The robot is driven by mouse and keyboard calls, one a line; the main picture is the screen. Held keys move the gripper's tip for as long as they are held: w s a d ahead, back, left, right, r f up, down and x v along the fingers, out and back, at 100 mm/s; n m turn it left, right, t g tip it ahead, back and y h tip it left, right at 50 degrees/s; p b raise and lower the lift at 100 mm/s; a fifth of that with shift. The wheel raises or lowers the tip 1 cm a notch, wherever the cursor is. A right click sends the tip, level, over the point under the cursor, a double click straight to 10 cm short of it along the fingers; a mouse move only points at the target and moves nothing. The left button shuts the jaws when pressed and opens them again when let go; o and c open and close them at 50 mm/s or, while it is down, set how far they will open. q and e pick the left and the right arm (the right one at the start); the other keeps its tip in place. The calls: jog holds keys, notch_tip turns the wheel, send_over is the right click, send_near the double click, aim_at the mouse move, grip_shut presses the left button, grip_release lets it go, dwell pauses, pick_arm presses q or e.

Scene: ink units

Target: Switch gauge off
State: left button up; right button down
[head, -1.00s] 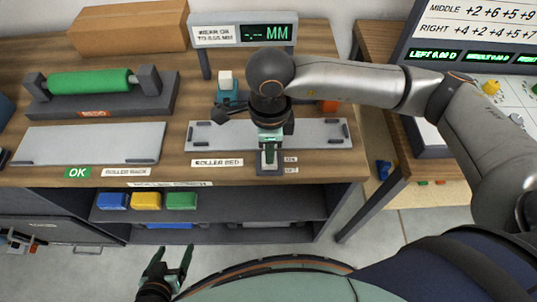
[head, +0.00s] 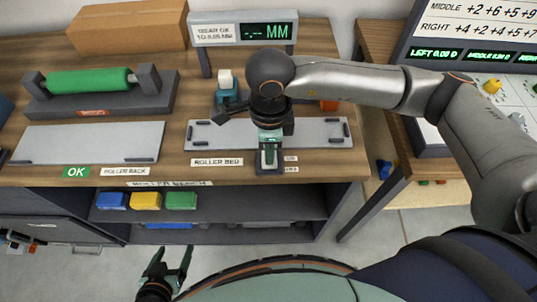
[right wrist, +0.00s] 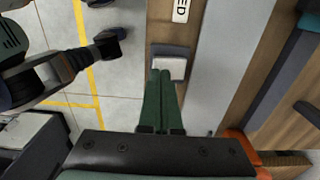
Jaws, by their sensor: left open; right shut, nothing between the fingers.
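The gauge display (head: 267,32) at the back of the bench is lit and reads dashes with "MM". The switch (head: 271,171) is a small dark box at the bench's front edge, beside two small labels too blurred to read. In the right wrist view its pale rocker (right wrist: 172,68) shows just beyond my fingertips. My right gripper (head: 268,160) is shut and empty, pointing down at the switch; its green fingers (right wrist: 163,76) overlap the rocker's near edge. I cannot tell whether they touch or press it. My left gripper (head: 178,262) is open and empty, low in front of the bench.
The roller bed plate (head: 325,133) lies behind the switch. A teal block with a white top (head: 226,88) stands near the display. A green roller (head: 90,80) rests in its stand at left. Coloured bins (head: 146,200) sit on the shelf below.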

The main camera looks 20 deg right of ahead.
jog(key=shift+f+b, duration=0.8)
dwell(0.4)
jog(key=shift+r+p, duration=1.8)
jog(key=shift+r, duration=1.75)
